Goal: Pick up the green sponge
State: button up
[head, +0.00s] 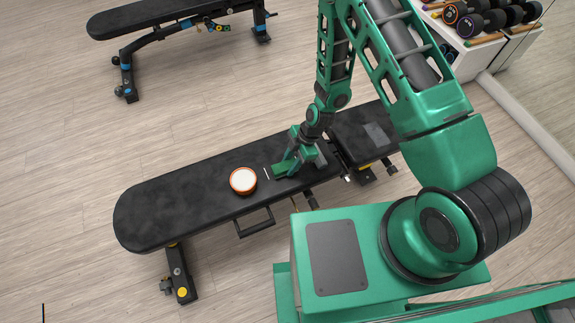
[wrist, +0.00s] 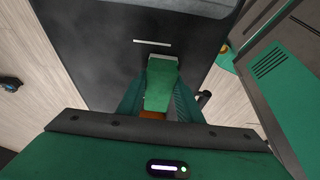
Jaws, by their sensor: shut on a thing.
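The green sponge (wrist: 161,88) lies between the two fingers of my gripper (wrist: 158,105) in the wrist view. The fingers are shut on it, one on each side. Its far end sticks out past the fingertips, and a patch of orange shows at its near end. In the head view my gripper (head: 288,166) is low over the black padded bench (head: 170,207), with the sponge (head: 280,170) at its tips. I cannot tell whether the sponge still touches the pad.
An orange-rimmed round container with a white top (head: 243,180) stands on the bench left of my gripper. A thin white stick (head: 266,173) lies between them. A second bench (head: 150,18) is at the back left, and a dumbbell rack (head: 480,50) at the top right.

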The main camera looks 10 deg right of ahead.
aim_at(285, 166)
notch_tip(285, 166, up, 4)
jog(key=shift+s+a+r, duration=0.1)
jog(key=shift+s+a, duration=0.05)
jog(key=s+a+r, duration=0.6)
jog(key=s+a, duration=0.2)
jog(key=shift+r, duration=0.25)
jog(key=o, duration=0.3)
jog(key=shift+c, duration=0.6)
